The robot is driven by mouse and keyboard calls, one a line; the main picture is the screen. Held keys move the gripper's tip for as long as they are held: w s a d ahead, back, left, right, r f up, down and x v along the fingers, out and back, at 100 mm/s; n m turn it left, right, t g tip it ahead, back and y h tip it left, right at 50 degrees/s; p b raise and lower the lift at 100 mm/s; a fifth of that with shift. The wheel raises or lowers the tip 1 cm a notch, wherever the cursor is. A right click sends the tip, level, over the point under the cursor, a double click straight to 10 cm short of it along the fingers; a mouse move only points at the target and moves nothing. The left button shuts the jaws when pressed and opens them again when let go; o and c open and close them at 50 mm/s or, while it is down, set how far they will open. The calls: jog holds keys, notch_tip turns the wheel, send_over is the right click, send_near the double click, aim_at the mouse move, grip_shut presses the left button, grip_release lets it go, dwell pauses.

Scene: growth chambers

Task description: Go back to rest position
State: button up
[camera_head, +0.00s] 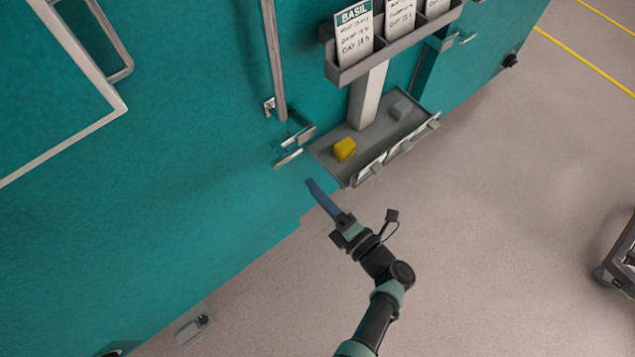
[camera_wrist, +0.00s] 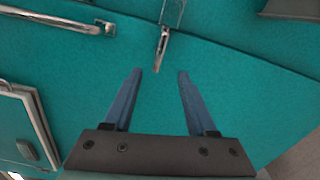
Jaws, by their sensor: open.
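My gripper (camera_head: 312,184) is in the middle of the head view, at the end of my arm, in front of a teal chamber wall (camera_head: 180,150). In the wrist view my gripper (camera_wrist: 160,72) shows two blue fingers spread apart with nothing between them. A metal latch (camera_wrist: 162,45) on the teal surface appears just beyond the fingertips. In the head view this latch area (camera_head: 295,145) lies slightly above the fingertips. I cannot tell whether the fingers touch anything; they look apart from the wall.
A grey tray (camera_head: 375,140) right of my gripper holds a yellow block (camera_head: 345,149) and a grey block (camera_head: 401,108). Above it, a card rack (camera_head: 395,47) holds a BASIL card (camera_head: 354,32). A dark cart (camera_head: 620,260) stands far right. Open floor (camera_head: 490,250) lies between.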

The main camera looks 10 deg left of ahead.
jog(key=w+r+n+g+h, duration=0.2)
jog(key=w+r+n, duration=0.25)
jog(key=n, duration=0.65)
jog(key=w+r+n+g+h, duration=0.15)
jog(key=w+r+n, duration=0.35)
jog(key=n, duration=0.6)
jog(key=w+d+r+n+t+h, duration=0.1)
jog(key=d+r+n+t+h, duration=0.25)
jog(key=r+n, duration=0.65)
jog(key=w+d+r+n+t+h, duration=0.15)
jog(key=r+n+t+h, duration=0.35)
jog(key=r, duration=0.9)
jog(key=s+r+n+t, duration=0.1)
jog(key=s+r+t, duration=0.2)
jog(key=r, duration=0.9)
jog(key=s+d+r+n+t+h, duration=0.1)
jog(key=s+r+t, duration=0.3)
jog(key=s+r, duration=0.4)
jog(key=s+d+r+n+t+h, duration=0.1)
jog(key=s+r+t, duration=0.3)
jog(key=r, duration=1.1)
jog(key=shift+s+r+n+p, duration=0.35)
jog(key=shift+s+n, duration=0.45)
jog(key=shift+s, duration=0.35)
